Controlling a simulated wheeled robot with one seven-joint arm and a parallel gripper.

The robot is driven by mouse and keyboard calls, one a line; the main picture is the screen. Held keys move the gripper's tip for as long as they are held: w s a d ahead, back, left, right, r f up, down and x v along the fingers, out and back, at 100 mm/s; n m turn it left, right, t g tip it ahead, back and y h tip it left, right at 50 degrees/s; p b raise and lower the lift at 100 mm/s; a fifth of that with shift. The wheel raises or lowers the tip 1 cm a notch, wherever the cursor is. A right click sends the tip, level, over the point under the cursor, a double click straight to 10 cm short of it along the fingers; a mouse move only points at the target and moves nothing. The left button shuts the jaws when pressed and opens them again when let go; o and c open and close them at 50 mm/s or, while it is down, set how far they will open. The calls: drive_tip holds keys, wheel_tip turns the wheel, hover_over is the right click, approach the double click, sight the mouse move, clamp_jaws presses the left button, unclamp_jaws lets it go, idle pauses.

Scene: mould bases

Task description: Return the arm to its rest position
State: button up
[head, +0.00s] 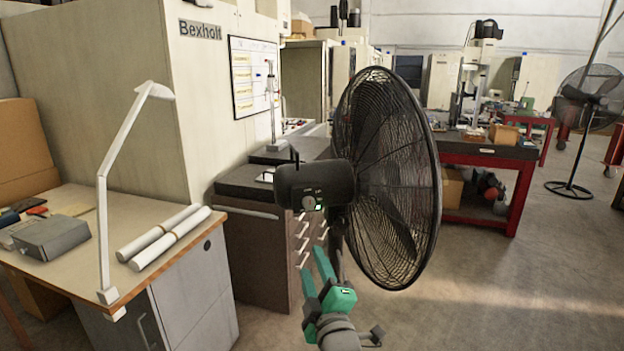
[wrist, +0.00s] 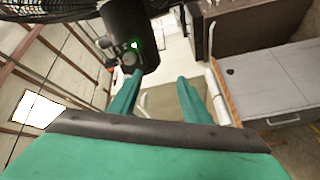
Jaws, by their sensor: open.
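My gripper (head: 316,262) is in the lower middle of the head view, with teal fingers pointing up and away. In the wrist view my gripper (wrist: 160,85) shows two teal fingers spread apart with nothing between them. A black pedestal fan (head: 385,180) stands just beyond it. The fan's motor housing (head: 315,185) has a knob and a small green light, and is just above the fingertips in the head view. In the wrist view the housing (wrist: 130,35) is close to the left fingertip; I cannot tell whether they touch.
A wooden desk (head: 75,262) with a white lamp (head: 103,200), paper rolls and a grey box is at the left. A dark drawer cabinet (head: 250,250) stands behind the fan. A red workbench (head: 480,160) and another fan (head: 590,95) are further right.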

drive_tip(key=s+a+f+m+h, duration=0.1)
drive_tip(key=s+f+m+h, duration=0.1)
drive_tip(key=s+f+m, duration=0.7)
drive_tip(key=s+a+f+m+h, duration=0.25)
drive_tip(key=s+f, duration=0.75)
drive_tip(key=f, duration=0.6)
drive_tip(key=s+d+f+m+g, duration=0.1)
drive_tip(key=s+f+m, duration=0.1)
drive_tip(key=s, duration=1.2)
drive_tip(key=s+d+f+m+g, duration=0.2)
drive_tip(key=s+f, duration=0.2)
drive_tip(key=s, duration=1.1)
drive_tip(key=shift+s, duration=0.1)
